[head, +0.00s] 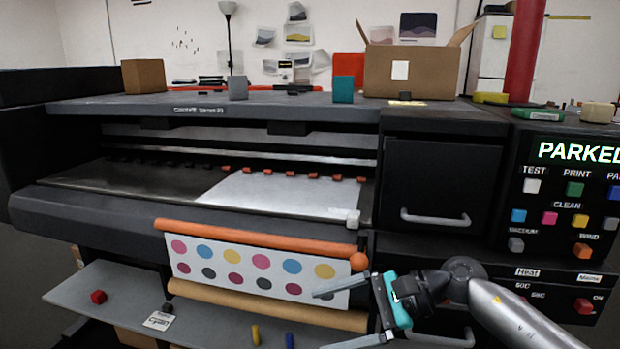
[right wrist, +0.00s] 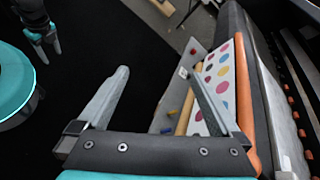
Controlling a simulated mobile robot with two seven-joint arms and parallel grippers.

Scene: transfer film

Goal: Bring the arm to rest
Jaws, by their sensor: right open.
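My right gripper (head: 322,319) is open and empty in front of the printer's lower right part in the head view. Its two fingers are wide apart and point left, over part of the dotted print; in the right wrist view the gap between the fingertips (right wrist: 158,75) holds nothing. The printed film (head: 250,265) with coloured dots hangs between an orange bar (head: 255,237) and a tan roll (head: 262,304). It also shows in the right wrist view (right wrist: 215,85). My left gripper (right wrist: 46,45) is small at the upper left of the right wrist view; whether it is open is unclear.
The large printer (head: 280,105) fills the middle. Its control panel (head: 570,195) reads PARKED at the right. A grey shelf (head: 90,285) below holds a red block (head: 98,297), a label card and small blue and yellow pieces. Dark floor (right wrist: 110,30) lies clear beside the printer.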

